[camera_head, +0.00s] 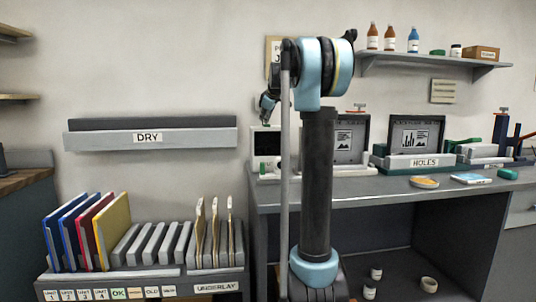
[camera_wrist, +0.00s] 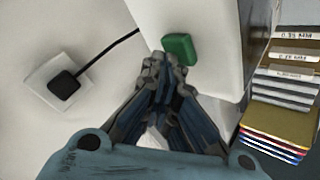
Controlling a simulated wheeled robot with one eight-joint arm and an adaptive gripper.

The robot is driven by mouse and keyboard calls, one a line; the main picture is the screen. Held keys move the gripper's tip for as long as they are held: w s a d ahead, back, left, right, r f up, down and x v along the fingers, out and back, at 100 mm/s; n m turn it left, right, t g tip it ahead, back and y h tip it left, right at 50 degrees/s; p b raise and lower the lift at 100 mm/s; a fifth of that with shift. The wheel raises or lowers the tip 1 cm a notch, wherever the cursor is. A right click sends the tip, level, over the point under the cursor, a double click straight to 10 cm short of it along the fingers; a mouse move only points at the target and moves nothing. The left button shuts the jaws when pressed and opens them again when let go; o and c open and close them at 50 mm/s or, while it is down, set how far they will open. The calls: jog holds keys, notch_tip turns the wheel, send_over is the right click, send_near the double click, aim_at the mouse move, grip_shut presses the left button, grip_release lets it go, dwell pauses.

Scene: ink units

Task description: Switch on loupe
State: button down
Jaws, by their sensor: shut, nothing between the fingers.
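A white boxy unit with a dark screen (camera_head: 266,143) stands at the left end of the desk and may be the loupe; no label names it. In the wrist view a white housing (camera_wrist: 215,70) carries a green block like a switch or button (camera_wrist: 180,48). My gripper (camera_wrist: 165,68) is shut and empty, its fingertips just beside the green block; I cannot tell whether they touch it. In the head view my gripper (camera_head: 266,108) is small, in front of the wall above the white unit.
A black plug (camera_wrist: 64,85) sits in a white wall socket, with a cable running toward the housing. A rack of folders (camera_head: 90,232) stands at the left. A framed screen marked HOLES (camera_head: 418,137) stands right on the desk (camera_head: 390,188). A wall shelf (camera_head: 430,62) holds bottles.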

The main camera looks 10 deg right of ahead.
jog(key=shift+s+f, duration=0.1)
jog(key=shift+f, duration=0.3)
dwell(0.6)
jog(key=shift+r, duration=0.45)
jog(key=shift+r, duration=3)
